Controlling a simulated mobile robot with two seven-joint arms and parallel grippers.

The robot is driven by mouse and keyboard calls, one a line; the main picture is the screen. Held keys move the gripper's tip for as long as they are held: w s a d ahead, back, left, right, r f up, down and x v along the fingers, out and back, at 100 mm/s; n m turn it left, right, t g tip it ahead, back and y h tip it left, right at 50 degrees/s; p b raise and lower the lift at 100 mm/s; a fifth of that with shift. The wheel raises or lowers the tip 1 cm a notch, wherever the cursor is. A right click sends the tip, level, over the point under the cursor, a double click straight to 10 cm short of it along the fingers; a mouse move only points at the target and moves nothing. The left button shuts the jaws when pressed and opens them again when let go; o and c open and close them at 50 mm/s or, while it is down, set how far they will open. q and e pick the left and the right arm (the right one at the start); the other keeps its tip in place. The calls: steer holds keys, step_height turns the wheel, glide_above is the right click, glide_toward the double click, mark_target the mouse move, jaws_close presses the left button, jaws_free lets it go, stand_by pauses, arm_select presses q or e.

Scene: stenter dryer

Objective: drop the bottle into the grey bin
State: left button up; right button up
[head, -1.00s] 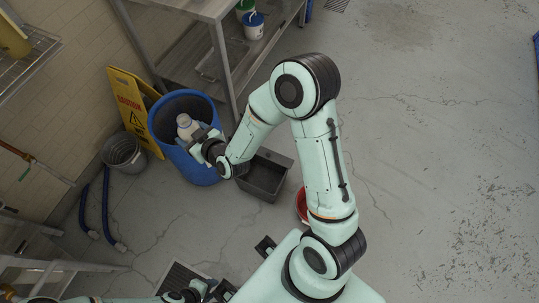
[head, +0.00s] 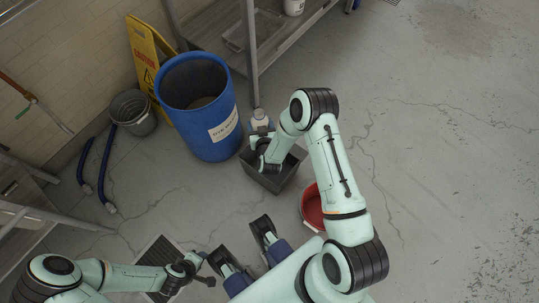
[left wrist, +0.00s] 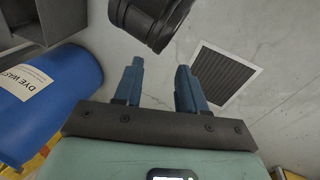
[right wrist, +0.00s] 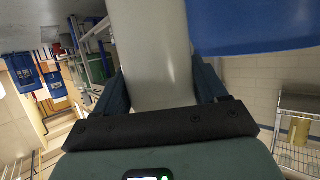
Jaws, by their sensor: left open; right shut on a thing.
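The bottle (head: 260,117), pale with a whitish cap, is in my right gripper (head: 261,131), which is shut on it. In the right wrist view the pale bottle (right wrist: 160,55) fills the space between the fingers (right wrist: 165,90). In the head view the bottle shows just past the far rim of the dark grey rectangular bin (head: 292,172); my right forearm and wrist cover part of the bin. I cannot tell the bottle's height above it. My left gripper (head: 207,268) is open and empty, low at the left; its spread fingers show in the left wrist view (left wrist: 158,85).
A blue barrel (head: 195,125) labelled as dye waste stands left of the bin. A grey round bucket (head: 134,113), yellow caution sign (head: 148,50) and blue hose (head: 105,170) are further left. A red bucket (head: 313,207) stands right, a metal table (head: 250,60) behind. Floor at right is clear.

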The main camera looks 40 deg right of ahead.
arm_select(q)
steer(key=w+a+f+t+b, duration=0.1)
steer(key=w+a+f+b, duration=0.1)
steer(key=w+f+b, duration=0.35)
steer(key=s+a+f+g+b, duration=0.1)
steer(key=s+f+g+b, duration=0.2)
steer(key=s+f, duration=0.6)
steer(key=shift+s+n+g+y+b, duration=0.3)
steer(key=shift+s+n+b, duration=0.1)
steer(key=shift+s+b, duration=0.7)
arm_select(e)
steer(key=s+d+f+m+h, duration=0.1)
steer(key=d+f, duration=0.1)
steer(key=f, duration=0.9)
steer(key=s+d+f+m+g+h, duration=0.1)
steer(key=d+f, duration=0.1)
steer(key=f, duration=0.9)
steer(key=shift+s+d+f, duration=0.3)
steer(key=shift+s+d, duration=0.05)
steer(key=shift+s, duration=0.05)
arm_select(q)
steer(key=shift+a, duration=0.1)
arm_select(e)
steer(key=o, duration=1.3)
